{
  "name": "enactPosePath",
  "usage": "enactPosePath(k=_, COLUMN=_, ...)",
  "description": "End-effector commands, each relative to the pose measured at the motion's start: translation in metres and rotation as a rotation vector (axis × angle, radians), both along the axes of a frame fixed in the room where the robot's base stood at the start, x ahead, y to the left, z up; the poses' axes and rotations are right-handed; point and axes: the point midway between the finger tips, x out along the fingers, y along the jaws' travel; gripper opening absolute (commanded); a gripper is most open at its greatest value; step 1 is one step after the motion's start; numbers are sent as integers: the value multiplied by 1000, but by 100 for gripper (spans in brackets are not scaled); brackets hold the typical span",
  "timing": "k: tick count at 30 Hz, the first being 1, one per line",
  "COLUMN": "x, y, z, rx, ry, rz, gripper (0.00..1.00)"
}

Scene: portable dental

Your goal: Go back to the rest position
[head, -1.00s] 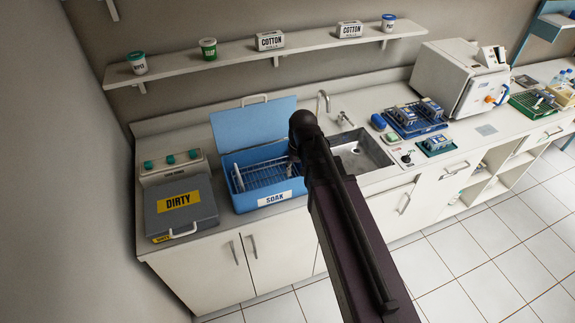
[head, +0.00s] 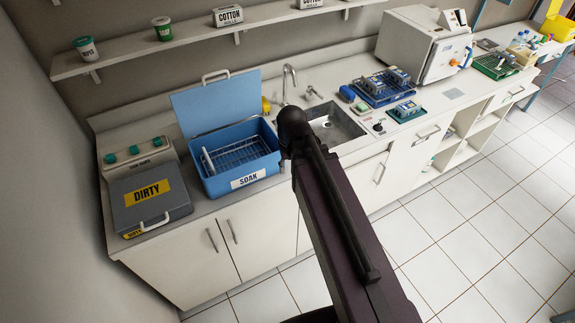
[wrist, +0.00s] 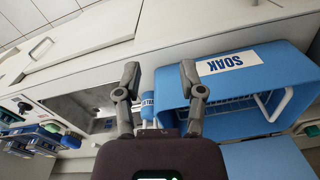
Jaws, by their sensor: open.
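My gripper (wrist: 160,85) shows in the wrist view with its two fingers spread apart and nothing held between them. Beyond the fingers, a blue item with a partly readable label (wrist: 148,106) stands between the sink and the soak bin. The blue SOAK bin (wrist: 222,117) lies just right of the gripper in that view. In the head view, my arm reaches up from the bottom toward the counter, and its end hides the gripper. The open SOAK bin (head: 212,184) with a rack inside is just left of the arm.
The sink (head: 338,125) is right of my arm's end. A grey DIRTY box (head: 152,200) stands at the left. Blue trays (head: 378,96) and a white sterilizer-like machine (head: 415,45) stand farther right. A shelf (head: 120,62) runs above. The tiled floor (head: 450,240) is clear.

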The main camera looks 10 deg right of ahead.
Motion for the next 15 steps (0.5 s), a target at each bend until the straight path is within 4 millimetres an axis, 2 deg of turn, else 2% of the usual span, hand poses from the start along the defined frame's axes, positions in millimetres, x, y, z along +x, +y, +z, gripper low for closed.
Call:
enactPosePath(k=7, x=-1, y=-1, z=-1, rx=-1, ry=0, rz=-1, gripper=51)
enactPosePath(k=15, x=-23, y=-17, z=-18, rx=-18, ry=0, rz=-23, gripper=51)
